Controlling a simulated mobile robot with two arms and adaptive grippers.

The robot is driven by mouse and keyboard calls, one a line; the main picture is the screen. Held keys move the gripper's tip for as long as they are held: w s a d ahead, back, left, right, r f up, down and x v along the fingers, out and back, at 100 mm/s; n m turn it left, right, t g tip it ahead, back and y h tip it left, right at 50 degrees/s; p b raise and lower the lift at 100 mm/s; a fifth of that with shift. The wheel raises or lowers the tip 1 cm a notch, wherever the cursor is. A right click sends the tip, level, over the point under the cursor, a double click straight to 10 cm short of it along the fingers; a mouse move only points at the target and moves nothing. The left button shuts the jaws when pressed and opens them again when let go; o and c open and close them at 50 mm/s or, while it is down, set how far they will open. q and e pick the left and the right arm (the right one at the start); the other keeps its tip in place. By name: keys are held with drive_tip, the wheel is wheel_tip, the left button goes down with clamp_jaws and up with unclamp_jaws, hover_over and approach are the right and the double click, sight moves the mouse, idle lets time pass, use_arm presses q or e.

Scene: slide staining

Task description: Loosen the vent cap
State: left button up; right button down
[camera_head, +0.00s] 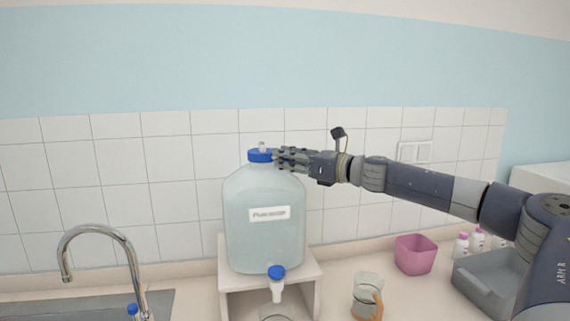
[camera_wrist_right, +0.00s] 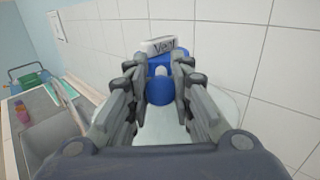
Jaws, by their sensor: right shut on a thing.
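A large clear carboy (camera_head: 265,222) of bluish liquid with a white label stands on a small stand. Its blue vent cap (camera_head: 260,155) is at the top, and it also shows in the right wrist view (camera_wrist_right: 160,90). A white tag reading "Vent" (camera_wrist_right: 160,46) stands at the cap's far side. My right gripper (camera_head: 283,157) comes in level from the right. In the wrist view its fingers are on either side of the blue cap, shut on it. The fingers hide parts of the cap's sides. My left gripper is not in view.
A blue-topped spigot (camera_head: 277,278) is at the carboy's front, above a glass vessel. A glass mug (camera_head: 367,297), a pink container (camera_head: 414,254), a grey tray (camera_head: 486,283) and small bottles (camera_head: 470,242) are to the right. A faucet (camera_head: 105,243) and sink are to the left.

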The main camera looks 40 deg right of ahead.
drive_tip(key=shift+w+d+r+n+y+b, duration=0.1)
drive_tip(key=shift+d+r+n+y+b, duration=0.2)
drive_tip(key=shift+d+y+b, duration=0.25)
drive_tip(key=shift+a, duration=0.1)
